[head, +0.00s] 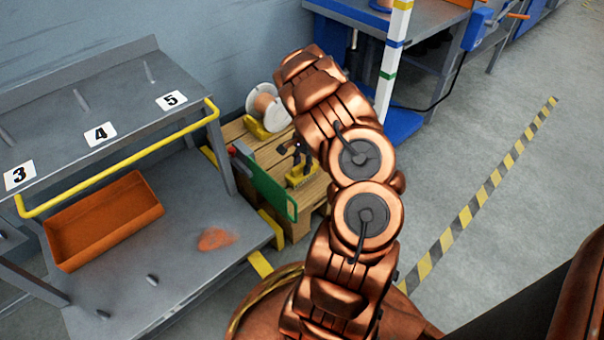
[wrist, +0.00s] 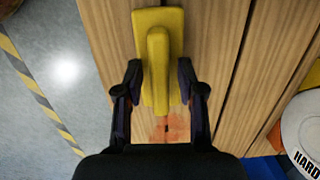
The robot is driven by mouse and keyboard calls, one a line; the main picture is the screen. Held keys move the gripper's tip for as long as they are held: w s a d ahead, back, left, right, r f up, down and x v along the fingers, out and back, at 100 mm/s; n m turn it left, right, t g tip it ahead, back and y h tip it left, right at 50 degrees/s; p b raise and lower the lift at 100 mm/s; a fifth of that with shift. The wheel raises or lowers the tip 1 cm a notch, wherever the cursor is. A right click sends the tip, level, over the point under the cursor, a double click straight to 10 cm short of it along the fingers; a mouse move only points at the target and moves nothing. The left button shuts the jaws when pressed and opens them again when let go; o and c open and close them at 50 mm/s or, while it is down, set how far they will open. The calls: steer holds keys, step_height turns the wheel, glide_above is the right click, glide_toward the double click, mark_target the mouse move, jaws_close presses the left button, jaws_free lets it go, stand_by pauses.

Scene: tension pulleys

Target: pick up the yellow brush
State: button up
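The yellow brush (head: 302,176) lies on a wooden plank surface (head: 262,152), close to its right edge in the head view. In the wrist view the brush (wrist: 158,60) is upright in the picture, with a raised ridge handle along its middle. My gripper (wrist: 159,72) is open, its dark fingers on the left and right of the brush's lower part. Whether the fingertips touch its sides is not clear. In the head view my gripper (head: 297,158) is just above the brush and partly hides it. The underside of the brush is hidden.
A white spool (head: 262,104) with a yellow piece (head: 256,129) beside it stands behind the brush. A green-framed panel (head: 268,187) stands close on the left. A grey shelf (head: 160,265) holds an orange bin (head: 103,220). Open floor lies to the right.

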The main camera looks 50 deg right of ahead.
jaws_close()
stand_by(0.3)
steer(key=shift+r, duration=0.4)
step_height(320, 180, up, 3)
steer(key=shift+a+r+p, duration=0.1)
steer(key=shift+r+p, duration=0.05)
steer(key=shift+p, duration=1.1)
steer(key=s+a+p, duration=0.2)
steer(key=s+a, duration=0.1)
steer(key=s, duration=0.4)
steer(key=s+a+p, duration=0.2)
steer(key=s+a, duration=0.1)
steer(key=s, duration=0.4)
steer(key=shift+s+r, duration=0.4)
steer(key=shift+r, duration=0.05)
